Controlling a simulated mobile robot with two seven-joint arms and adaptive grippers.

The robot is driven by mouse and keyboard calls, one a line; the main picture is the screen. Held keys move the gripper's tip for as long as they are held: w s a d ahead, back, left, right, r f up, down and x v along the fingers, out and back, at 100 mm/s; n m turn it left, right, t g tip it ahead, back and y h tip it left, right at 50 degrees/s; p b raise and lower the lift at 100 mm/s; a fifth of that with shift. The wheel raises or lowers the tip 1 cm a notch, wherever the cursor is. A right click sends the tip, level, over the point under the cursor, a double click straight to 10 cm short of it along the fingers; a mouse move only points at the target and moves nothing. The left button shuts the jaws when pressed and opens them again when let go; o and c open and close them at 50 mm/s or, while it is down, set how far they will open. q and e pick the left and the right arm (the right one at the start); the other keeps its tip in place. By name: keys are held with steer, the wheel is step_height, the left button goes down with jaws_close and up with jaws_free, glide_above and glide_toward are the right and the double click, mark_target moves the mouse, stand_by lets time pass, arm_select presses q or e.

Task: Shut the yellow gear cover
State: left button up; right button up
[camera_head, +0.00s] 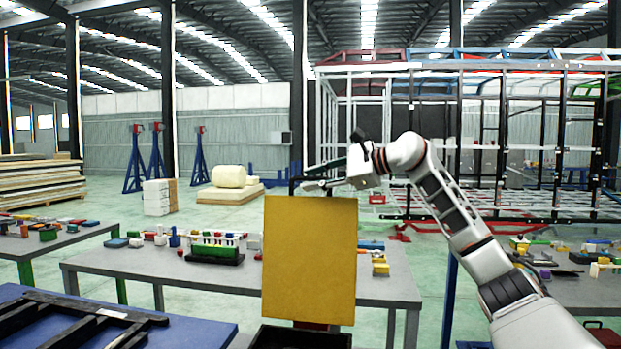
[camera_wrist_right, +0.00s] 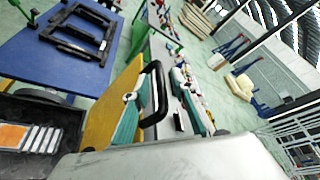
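The yellow gear cover (camera_head: 310,260) stands upright and open, its broad flat face toward the head camera. In the right wrist view the cover (camera_wrist_right: 103,110) shows beside the fingers. A black loop handle (camera_wrist_right: 155,90) sits at its top edge. My right gripper (camera_head: 320,178) is at that top edge, reaching in from the right. In the wrist view its two teal-padded fingers (camera_wrist_right: 162,100) are spread, with the handle between them and gaps visible. Below the cover is an open black box (camera_head: 305,338); the wrist view shows grey and orange pieces in it. My left gripper is out of view.
A grey table (camera_head: 160,262) with small coloured parts stands behind the cover. A blue table (camera_head: 200,332) with a black frame (camera_head: 75,325) is at front left. Another cluttered table (camera_head: 590,290) is at right. A trailer frame (camera_head: 480,140) stands behind.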

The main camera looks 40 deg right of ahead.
steer(key=shift+w+a+f, duration=0.15)
steer(key=shift+w+a, duration=0.05)
steer(key=shift+w, duration=0.35)
jaws_close()
steer(key=shift+s+a, duration=0.1)
